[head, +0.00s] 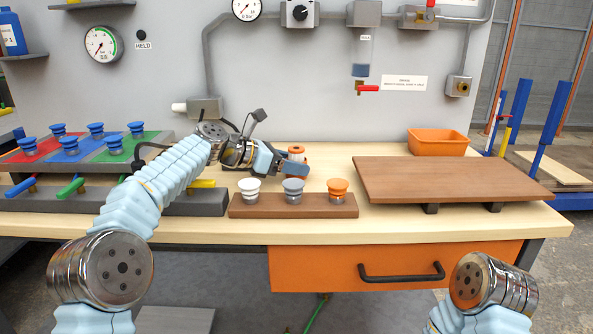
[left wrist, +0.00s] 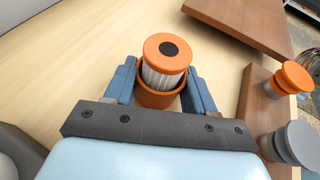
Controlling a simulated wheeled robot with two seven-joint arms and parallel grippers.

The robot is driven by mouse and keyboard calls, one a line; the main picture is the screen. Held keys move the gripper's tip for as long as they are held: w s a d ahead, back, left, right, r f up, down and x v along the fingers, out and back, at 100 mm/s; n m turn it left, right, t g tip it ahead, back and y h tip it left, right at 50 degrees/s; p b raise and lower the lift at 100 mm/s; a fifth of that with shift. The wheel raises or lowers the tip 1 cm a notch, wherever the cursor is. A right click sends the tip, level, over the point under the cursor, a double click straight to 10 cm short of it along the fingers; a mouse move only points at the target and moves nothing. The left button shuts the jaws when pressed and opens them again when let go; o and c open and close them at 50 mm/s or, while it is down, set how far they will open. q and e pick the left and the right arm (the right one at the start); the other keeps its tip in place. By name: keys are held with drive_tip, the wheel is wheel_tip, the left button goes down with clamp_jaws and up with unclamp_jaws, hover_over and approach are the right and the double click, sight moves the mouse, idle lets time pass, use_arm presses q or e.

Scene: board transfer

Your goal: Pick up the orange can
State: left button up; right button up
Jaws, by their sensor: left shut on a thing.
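The orange can (head: 296,151) has an orange top with a black centre, a pale ribbed middle and an orange base. It is upright behind the small brown board, and I cannot tell whether it touches the table. The can also shows in the left wrist view (left wrist: 167,52), between the blue fingers. My left gripper (head: 291,166) is shut on it, with one finger on each side. The fingers hide part of its lower body in the head view. Of my right arm only a link shows at the lower right; its gripper is out of view.
A brown strip (head: 240,211) with white, grey and orange knobs stands in front of the can. A raised brown board (head: 450,178) is to the right, with an orange bin (head: 438,143) behind. Coloured panels with blue knobs are left. Bare table lies around the can.

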use_arm(q)
drive_tip(key=shift+c, duration=0.6)
drive_tip(key=shift+r, duration=0.1)
drive_tip(key=shift+r, duration=1.15)
drive_tip(key=s+r, duration=0.5)
drive_tip(key=r, duration=0.1)
drive_tip(key=shift+r, duration=0.3)
drive_tip(key=s+r+b, duration=0.1)
drive_tip(key=s+r, duration=0.3)
drive_tip(key=s, duration=0.5)
drive_tip(key=shift+b, duration=0.35)
drive_tip(key=shift+f, duration=0.15)
